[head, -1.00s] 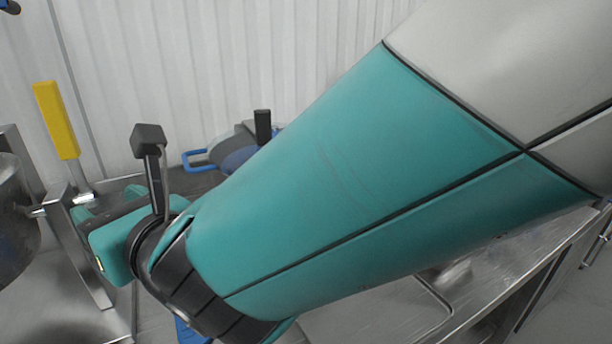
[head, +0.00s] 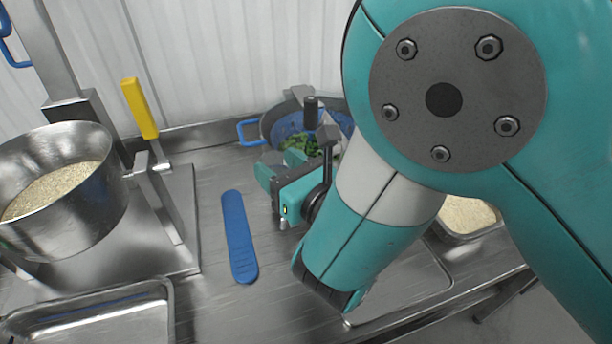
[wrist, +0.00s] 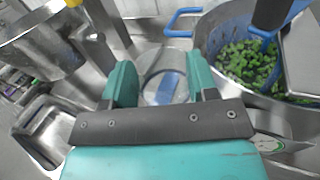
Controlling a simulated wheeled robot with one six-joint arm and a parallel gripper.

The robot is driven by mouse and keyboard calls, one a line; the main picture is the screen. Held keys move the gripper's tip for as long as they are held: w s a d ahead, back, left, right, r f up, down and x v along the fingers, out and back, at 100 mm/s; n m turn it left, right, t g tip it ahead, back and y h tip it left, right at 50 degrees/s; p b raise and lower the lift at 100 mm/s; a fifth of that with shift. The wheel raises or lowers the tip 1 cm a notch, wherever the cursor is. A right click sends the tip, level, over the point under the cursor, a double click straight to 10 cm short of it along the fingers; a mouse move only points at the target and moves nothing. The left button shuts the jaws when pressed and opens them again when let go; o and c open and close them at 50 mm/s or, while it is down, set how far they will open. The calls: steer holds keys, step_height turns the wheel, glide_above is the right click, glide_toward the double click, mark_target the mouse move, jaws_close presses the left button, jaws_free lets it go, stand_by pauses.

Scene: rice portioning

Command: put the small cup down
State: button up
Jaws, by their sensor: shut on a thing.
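My gripper (head: 283,190) is above the metal counter, right of a flat blue strip and in front of a pan of green leaves. In the wrist view my gripper (wrist: 160,65) has its two teal fingers on either side of the small cup (wrist: 160,88), a round, shiny metal thing with a blue patch in it. The fingers are shut on the cup. In the head view the cup is mostly or wholly hidden by my gripper, and I cannot tell how high it is above the counter.
A large metal pot of grain (head: 85,220) stands at left, beside a yellow handle (head: 140,108). A metal tray (head: 90,312) is at front left. The blue strip (head: 237,235) lies on the counter (head: 205,190). The blue-handled pan (head: 250,133) is behind; another grain container (head: 478,236) is at right.

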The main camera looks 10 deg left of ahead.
step_height(320, 180, down, 18)
steer(key=b, duration=1.6)
steer(key=shift+r, duration=0.25)
steer(key=shift+f, duration=0.1)
steer(key=shift+f, duration=0.15)
steer(key=o, duration=1)
steer(key=shift+c, duration=0.2)
